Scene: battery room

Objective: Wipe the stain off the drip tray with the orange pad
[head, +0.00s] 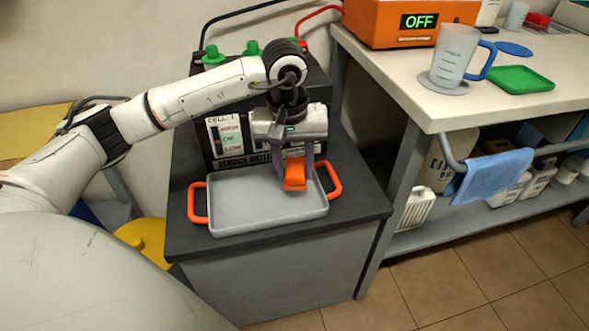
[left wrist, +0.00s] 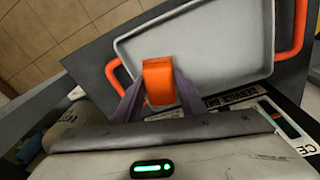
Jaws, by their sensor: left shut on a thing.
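My left gripper (head: 294,172) is shut on the orange pad (head: 294,176) and holds it over the right part of the grey drip tray (head: 240,206). The tray has an orange handle at each end and lies on a dark-topped cabinet. In the left wrist view the pad (left wrist: 158,82) sits between the two fingers, and the tray (left wrist: 205,45) stretches beyond it. I cannot tell whether the pad touches the tray. No stain shows on the visible tray floor. My right gripper is not in view.
A battery cell (head: 225,140) with green caps stands behind the tray. To the right, a bench carries an orange box (head: 400,25) reading OFF, a measuring jug (head: 455,55) and a green tray (head: 520,79). A blue cloth (head: 493,174) hangs on the bench rail.

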